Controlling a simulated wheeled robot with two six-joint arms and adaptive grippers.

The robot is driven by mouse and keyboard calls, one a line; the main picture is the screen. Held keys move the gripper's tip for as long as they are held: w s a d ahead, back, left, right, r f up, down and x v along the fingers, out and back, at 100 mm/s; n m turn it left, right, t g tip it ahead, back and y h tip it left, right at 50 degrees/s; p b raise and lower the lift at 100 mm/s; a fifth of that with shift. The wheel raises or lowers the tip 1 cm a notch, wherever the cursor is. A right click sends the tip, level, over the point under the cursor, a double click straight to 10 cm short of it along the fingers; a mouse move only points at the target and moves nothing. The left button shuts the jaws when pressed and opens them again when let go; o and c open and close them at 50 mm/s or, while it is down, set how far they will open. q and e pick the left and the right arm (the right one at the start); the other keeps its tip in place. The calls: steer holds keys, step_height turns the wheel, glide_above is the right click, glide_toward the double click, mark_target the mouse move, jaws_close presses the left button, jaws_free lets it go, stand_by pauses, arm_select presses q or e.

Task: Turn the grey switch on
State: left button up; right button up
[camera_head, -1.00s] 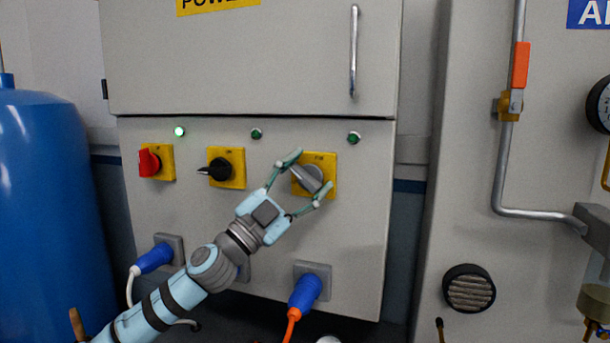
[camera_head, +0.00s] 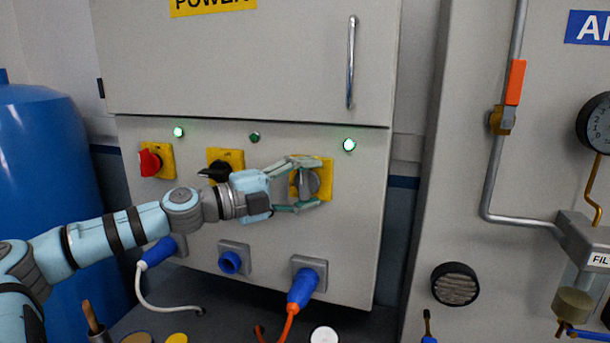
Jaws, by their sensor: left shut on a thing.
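The grey switch (camera_head: 309,183) is a rotary knob on a yellow plate (camera_head: 326,178) at the right of the power cabinet's lower panel. My left gripper (camera_head: 308,182) is shut on the grey switch, one finger above it and one below. The green lamp (camera_head: 349,145) above the grey switch is lit. My right gripper is not in view.
A red switch (camera_head: 150,162) and a black switch (camera_head: 214,170) sit to the left on yellow plates. Blue plugs (camera_head: 303,287) and an open blue socket (camera_head: 231,263) are below. A blue tank (camera_head: 45,190) stands at left, and pipes (camera_head: 497,165) run at right.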

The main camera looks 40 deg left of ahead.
arm_select(q)
steer(key=shift+f+m+g, duration=0.1)
steer(key=shift+m+g, duration=0.2)
steer(key=o, duration=1.2)
steer(key=shift+c, duration=0.2)
